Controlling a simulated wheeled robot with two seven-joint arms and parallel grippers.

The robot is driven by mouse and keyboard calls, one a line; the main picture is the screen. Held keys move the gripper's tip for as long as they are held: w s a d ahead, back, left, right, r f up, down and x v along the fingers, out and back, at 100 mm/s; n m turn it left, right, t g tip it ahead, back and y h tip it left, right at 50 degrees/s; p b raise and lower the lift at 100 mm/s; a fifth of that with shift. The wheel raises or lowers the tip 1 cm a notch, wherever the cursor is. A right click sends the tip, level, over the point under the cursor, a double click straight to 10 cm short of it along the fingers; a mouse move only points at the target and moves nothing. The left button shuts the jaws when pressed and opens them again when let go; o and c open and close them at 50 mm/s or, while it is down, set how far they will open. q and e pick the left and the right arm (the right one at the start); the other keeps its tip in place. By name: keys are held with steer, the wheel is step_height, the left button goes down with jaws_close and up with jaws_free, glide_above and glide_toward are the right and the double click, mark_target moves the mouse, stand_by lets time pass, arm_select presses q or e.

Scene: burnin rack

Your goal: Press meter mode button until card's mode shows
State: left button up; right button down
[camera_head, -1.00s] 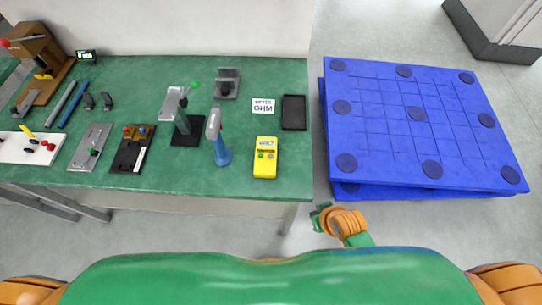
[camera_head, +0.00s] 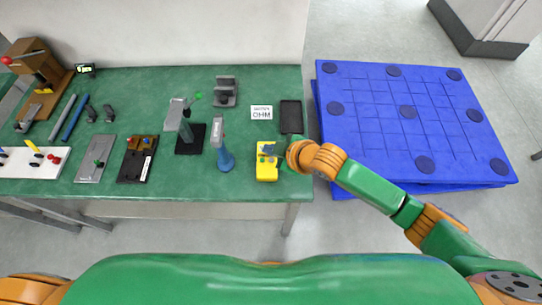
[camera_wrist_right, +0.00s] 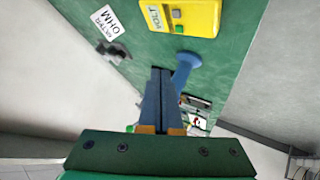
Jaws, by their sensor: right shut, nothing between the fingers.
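The yellow meter (camera_head: 266,174) stands near the front right of the green bench, and my right gripper (camera_head: 272,151) partly hides it in the head view. My left gripper is out of view.
A blue-handled tool (camera_head: 224,158) stands close left of the meter. A black tray (camera_head: 291,116) lies behind it. A clamp stand (camera_head: 190,138) and several fixtures fill the bench leftward.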

mark_target(271, 160)
steer(key=shift+w+d+r+n, duration=0.35)
steer(key=shift+w+r+n, duration=0.1)
steer(key=shift+w+n, duration=0.15)
steer(key=shift+w+d+r+n, duration=0.35)
steer(key=shift+w+r+n, duration=0.1)
steer(key=shift+w+n, duration=0.1)
step_height(271, 160, down, 8)
steer(key=b, duration=0.8)
steer(key=shift+f, duration=0.1)
steer(key=shift+f+b, duration=0.3)
steer(key=shift+b, duration=0.05)
stand_by(0.6)
steer(key=shift+f, duration=0.4)
